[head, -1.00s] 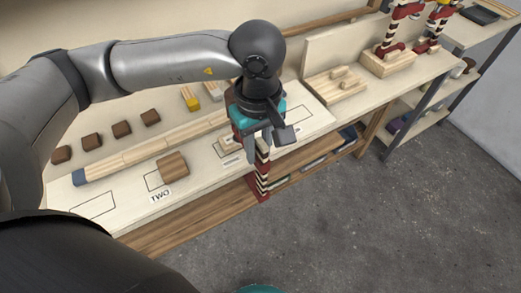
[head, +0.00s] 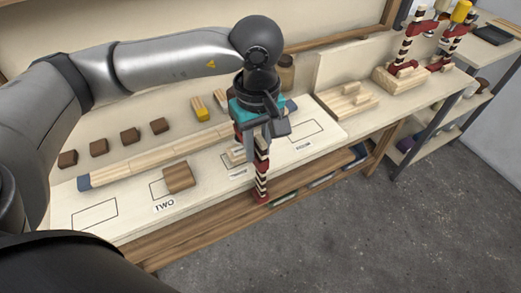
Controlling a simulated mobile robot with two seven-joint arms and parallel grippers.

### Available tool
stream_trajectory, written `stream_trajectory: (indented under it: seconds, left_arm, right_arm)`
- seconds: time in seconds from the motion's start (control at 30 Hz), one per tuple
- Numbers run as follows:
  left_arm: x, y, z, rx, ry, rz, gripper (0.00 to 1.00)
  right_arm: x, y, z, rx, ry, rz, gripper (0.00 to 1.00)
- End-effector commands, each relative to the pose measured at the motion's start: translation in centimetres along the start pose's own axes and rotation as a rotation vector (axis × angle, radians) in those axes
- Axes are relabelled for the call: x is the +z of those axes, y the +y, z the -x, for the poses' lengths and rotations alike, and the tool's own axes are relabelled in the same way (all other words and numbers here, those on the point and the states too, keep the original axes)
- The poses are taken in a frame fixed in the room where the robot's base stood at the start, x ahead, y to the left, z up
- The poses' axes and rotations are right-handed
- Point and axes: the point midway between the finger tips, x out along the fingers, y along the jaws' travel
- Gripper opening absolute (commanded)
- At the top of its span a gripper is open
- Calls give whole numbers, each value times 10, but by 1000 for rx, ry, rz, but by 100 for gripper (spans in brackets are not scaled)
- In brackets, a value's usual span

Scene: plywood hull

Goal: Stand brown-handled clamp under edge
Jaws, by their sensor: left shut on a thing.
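My left gripper (head: 264,134) is shut on a clamp (head: 261,178) with red jaws and a dark-and-cream striped bar. The clamp hangs roughly upright at the bench's front edge, its lower red jaw below the level of the top. My gripper hides its upper part, and I cannot make out its handle colour. Whether it touches the edge I cannot tell. The pale bench top (head: 130,225) carries outlined rectangles and a "TWO" label. My right gripper is not in view.
A brown block (head: 179,177) lies by the "TWO" label, behind it a long wooden strip (head: 140,164) and small dark blocks (head: 131,136). More clamps stand in a wooden holder (head: 397,80) at right. A lower shelf (head: 200,228) runs under the bench. The grey floor in front is clear.

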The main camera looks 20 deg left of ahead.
Motion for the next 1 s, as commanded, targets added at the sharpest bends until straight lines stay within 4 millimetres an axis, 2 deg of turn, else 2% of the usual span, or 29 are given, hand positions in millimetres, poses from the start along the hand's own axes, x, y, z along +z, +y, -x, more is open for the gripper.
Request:
stream_trajectory:
  seconds: [0.9, 0.93, 1.0]
  left_arm:
    - [-3, 1, 2, 3, 1, 0, 0]
    - [-3, 1, 2, 3, 1, 0, 29]
    - [-3, 1, 2, 3, 1, 0, 37]
  right_arm:
    - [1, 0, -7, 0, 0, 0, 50]
    - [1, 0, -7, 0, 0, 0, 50]
    - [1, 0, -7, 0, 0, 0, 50]
